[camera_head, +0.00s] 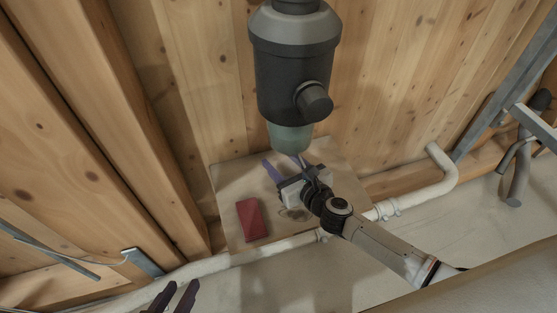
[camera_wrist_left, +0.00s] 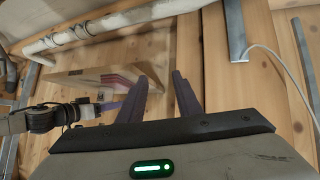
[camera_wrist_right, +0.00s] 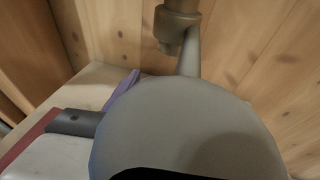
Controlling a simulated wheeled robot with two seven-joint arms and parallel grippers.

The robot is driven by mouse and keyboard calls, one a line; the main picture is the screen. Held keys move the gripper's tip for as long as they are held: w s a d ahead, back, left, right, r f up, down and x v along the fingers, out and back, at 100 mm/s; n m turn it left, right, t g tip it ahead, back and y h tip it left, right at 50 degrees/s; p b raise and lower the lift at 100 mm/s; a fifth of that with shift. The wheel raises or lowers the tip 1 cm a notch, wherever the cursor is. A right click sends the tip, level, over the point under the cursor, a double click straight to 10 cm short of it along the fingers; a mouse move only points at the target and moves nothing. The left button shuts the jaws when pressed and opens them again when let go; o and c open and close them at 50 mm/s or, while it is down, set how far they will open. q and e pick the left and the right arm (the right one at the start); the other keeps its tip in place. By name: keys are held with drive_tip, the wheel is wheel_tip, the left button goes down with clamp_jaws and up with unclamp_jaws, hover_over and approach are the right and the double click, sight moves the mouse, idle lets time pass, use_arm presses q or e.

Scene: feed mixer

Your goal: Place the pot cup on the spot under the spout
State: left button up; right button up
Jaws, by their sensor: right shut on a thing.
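The dark grey mixer (camera_head: 295,75) hangs over a wooden board; a grey part of it also seems to show in the right wrist view (camera_wrist_right: 178,22). A greenish rounded piece (camera_head: 290,138) shows at its lower end; I cannot tell whether it is the cup or part of the mixer. My right gripper (camera_head: 282,162) is low over the board, below the mixer in the picture. A large pale rounded body, seemingly the pot cup (camera_wrist_right: 190,125), fills the right wrist view and hides one finger. My left gripper (camera_wrist_left: 162,85) is open and empty, far from the board; it shows at the head view's bottom left (camera_head: 175,298).
A red block (camera_head: 251,219) lies on the board (camera_head: 230,180), left of my right gripper. A dark round mark (camera_head: 296,213) is on the board beside that gripper. A pale pipe (camera_head: 440,180) runs past the board's front and right. Wooden walls stand close behind.

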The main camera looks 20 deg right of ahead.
sight(295, 174)
drive_tip(key=shift+f, duration=0.15)
drive_tip(key=o, duration=1)
use_arm(q)
drive_tip(key=shift+s+f, duration=0.1)
drive_tip(key=shift+f, duration=0.1)
use_arm(e)
drive_tip(key=shift+r, duration=0.25)
drive_tip(key=shift+s+r, duration=0.1)
drive_tip(key=shift+s, duration=0.25)
use_arm(q)
drive_tip(key=p, duration=0.1)
drive_tip(key=r+p, duration=0.1)
drive_tip(key=p, duration=0.1)
drive_tip(key=shift+s+a+r, duration=0.2)
drive_tip(key=shift+a+r, duration=0.05)
drive_tip(key=shift+a, duration=0.15)
use_arm(e)
drive_tip(key=v, duration=1.1)
drive_tip(key=shift+s+d, duration=0.15)
drive_tip(key=shift+s, duration=0.05)
